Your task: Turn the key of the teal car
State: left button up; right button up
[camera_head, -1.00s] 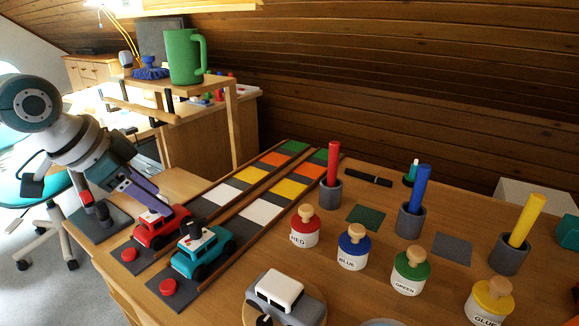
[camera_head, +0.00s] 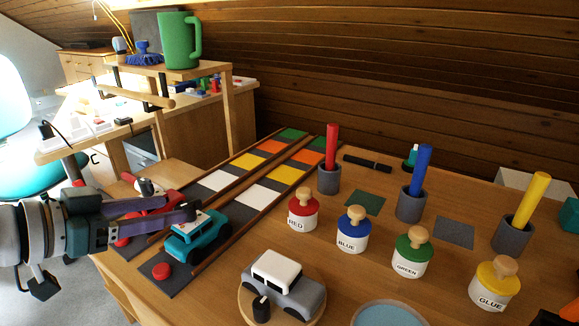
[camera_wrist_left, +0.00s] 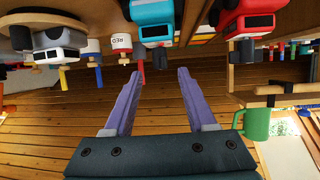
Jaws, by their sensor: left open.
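The teal car (camera_head: 197,238) stands at the near end of the right lane, its pale roof partly behind my left gripper. It also shows upside down at the top of the left wrist view (camera_wrist_left: 152,14). My left gripper (camera_head: 178,207) is open, its purple fingers reaching in from the left at about the car's roof height. In the left wrist view the space between the fingertips (camera_wrist_left: 159,72) looks empty. My right gripper is not in view.
The red car (camera_head: 167,198) stands beside it in the left lane, partly hidden by my gripper. A red button (camera_head: 161,271) lies in front of the teal car. A grey car (camera_head: 284,287) on a round base and the red-lidded jar (camera_head: 303,211) stand to the right.

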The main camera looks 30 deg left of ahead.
aim_at(181, 206)
pick_arm(q)
jog(key=shift+b+x, duration=0.9)
jog(key=shift+x, duration=1.8)
grip_shut()
